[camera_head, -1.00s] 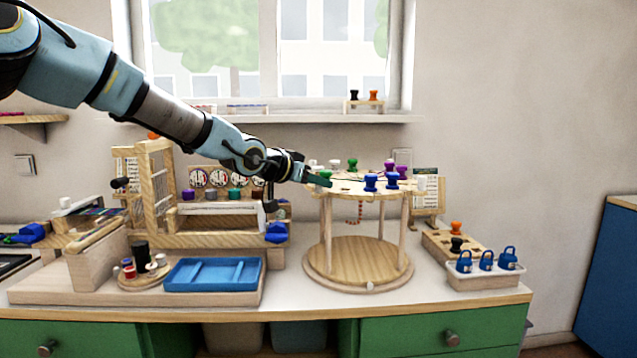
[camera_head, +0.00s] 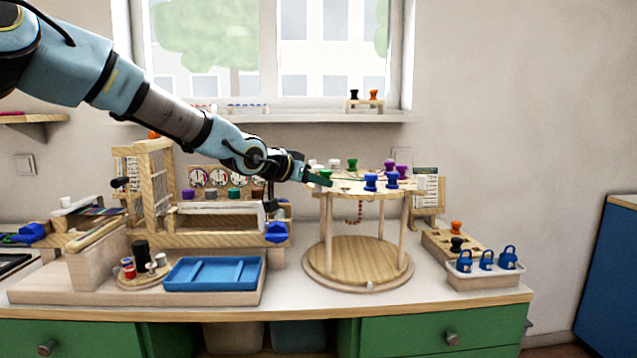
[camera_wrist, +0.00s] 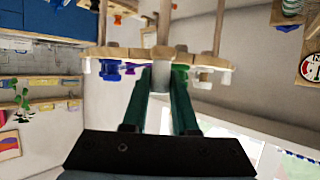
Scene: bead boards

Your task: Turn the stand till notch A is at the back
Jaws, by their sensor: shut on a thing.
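The stand (camera_head: 352,262) is a round wooden turntable on a base, with upright posts and a holed top disc (camera_head: 350,188). Blue, purple, green and white pegs stand around the disc. My gripper (camera_head: 328,182) reaches in from the left at the disc's left edge. In the wrist view, which is upside down, its green fingers (camera_wrist: 165,88) are shut on a pale peg (camera_wrist: 161,76) at the disc's edge (camera_wrist: 118,53). A small pale knob (camera_head: 370,287) sits at the front of the base. No letter of notch A is readable.
A wooden loom-like frame (camera_head: 160,190) and a blue tray (camera_head: 213,272) are left of the stand. A white bin with blue padlocks (camera_head: 485,279) and a peg block (camera_head: 437,245) are on the right. The window wall is behind.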

